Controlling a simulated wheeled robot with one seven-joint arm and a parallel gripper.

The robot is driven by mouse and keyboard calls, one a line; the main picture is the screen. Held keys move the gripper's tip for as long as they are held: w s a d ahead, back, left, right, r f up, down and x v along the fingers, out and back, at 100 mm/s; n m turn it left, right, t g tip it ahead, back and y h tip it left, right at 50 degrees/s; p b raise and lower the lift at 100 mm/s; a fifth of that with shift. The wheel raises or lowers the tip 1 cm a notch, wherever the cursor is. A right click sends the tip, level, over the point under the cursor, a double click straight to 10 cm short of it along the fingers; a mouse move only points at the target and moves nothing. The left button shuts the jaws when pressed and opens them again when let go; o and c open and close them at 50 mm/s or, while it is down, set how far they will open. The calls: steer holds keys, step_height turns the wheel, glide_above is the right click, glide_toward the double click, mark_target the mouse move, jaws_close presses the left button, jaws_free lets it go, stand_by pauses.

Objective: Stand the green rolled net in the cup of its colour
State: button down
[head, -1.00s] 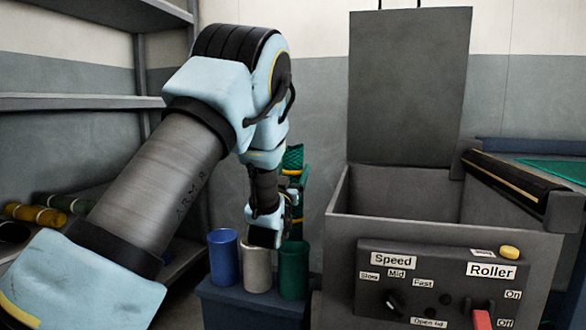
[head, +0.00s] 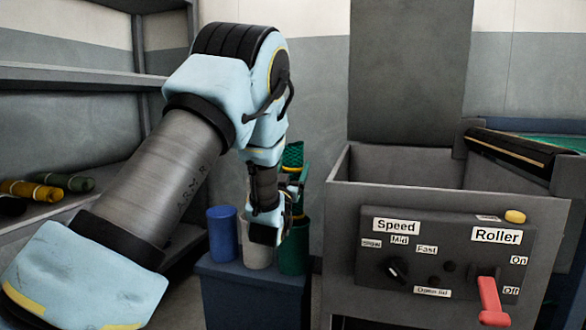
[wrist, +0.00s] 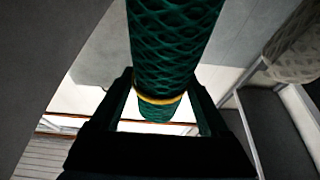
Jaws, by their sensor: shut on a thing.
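The green rolled net (head: 293,155) is upright, a dark green mesh roll with yellow bands, partly hidden behind my arm. My gripper (head: 290,190) is shut on it. In the wrist view the net (wrist: 172,45) runs between the two fingers (wrist: 162,105), with a yellow band at their level. The green cup (head: 294,258) stands at the right end of a row of three, directly below the net. The net's lower end is near the cup's rim; I cannot tell whether it is inside. My wrist covers part of this rim.
A blue cup (head: 222,235) and a pale grey cup (head: 255,254) stand left of the green one on a blue stand (head: 250,295). A grey open bin (head: 400,195) with a control panel (head: 440,255) is close on the right. Shelves with yellow and olive rolls (head: 68,181) are at left.

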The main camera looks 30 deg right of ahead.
steer(key=shift+f+b, duration=1.6)
steer(key=shift+f, duration=0.4)
steer(key=shift+c, duration=1)
jaws_free()
steer(key=shift+o, duration=1)
steer(key=shift+f, duration=0.15)
steer(key=shift+s+a, duration=0.1)
steer(key=p+v, duration=0.1)
steer(key=v, duration=0.9)
steer(key=shift+s+a+f, duration=0.1)
steer(key=shift+a, duration=0.1)
